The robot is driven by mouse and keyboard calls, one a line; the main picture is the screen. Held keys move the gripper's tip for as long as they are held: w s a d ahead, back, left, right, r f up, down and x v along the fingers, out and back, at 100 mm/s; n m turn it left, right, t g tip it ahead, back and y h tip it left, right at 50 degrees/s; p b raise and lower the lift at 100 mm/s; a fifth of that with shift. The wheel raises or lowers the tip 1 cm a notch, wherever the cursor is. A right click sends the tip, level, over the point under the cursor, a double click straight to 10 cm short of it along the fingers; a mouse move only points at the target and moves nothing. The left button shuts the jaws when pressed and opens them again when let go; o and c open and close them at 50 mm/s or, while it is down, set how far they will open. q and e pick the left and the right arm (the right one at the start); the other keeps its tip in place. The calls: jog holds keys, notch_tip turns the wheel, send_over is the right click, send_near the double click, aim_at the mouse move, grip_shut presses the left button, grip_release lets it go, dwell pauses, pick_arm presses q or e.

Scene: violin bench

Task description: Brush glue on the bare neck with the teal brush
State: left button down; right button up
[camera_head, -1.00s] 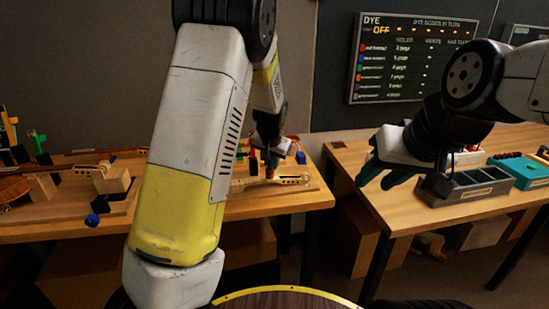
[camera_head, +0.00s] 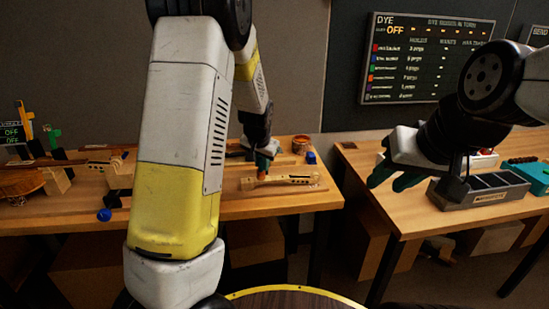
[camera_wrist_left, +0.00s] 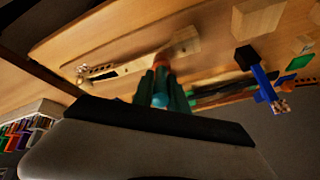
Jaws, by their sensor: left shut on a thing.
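The bare neck (camera_head: 288,179), pale wood with dark marks at its pegbox end, lies on the right part of the left bench. It also shows in the left wrist view (camera_wrist_left: 130,68). My left gripper (camera_head: 264,158) is shut on the teal brush (camera_wrist_left: 160,97), which points down toward the neck. Its orange-brown lower part (camera_head: 262,173) is at the neck's plain left part. I cannot tell whether the tip touches the wood. My right gripper (camera_head: 386,182) is empty, its fingers apart, in front of the right bench.
A brown jar (camera_head: 301,144) and a blue object (camera_head: 311,157) stand behind the neck. A violin body (camera_head: 20,182) and wooden blocks are on the left. A grey compartment tray (camera_head: 482,190) and a teal box (camera_head: 528,172) are on the right bench. A gap separates the benches.

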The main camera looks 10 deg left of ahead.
pick_arm(q)
jog(key=shift+s+a, duration=0.25)
jog(key=shift+a, duration=0.55)
jog(key=shift+s+a, duration=0.25)
jog(key=shift+a, duration=0.55)
jog(key=shift+r, duration=2.95)
jog(key=shift+r, duration=0.15)
notch_tip(320, 180, up, 3)
jog(key=shift+f, duration=0.15)
jog(key=shift+f, duration=0.15)
jog(key=shift+w+a+f, duration=0.1)
jog(key=shift+w+f, duration=0.1)
jog(key=shift+f, duration=0.65)
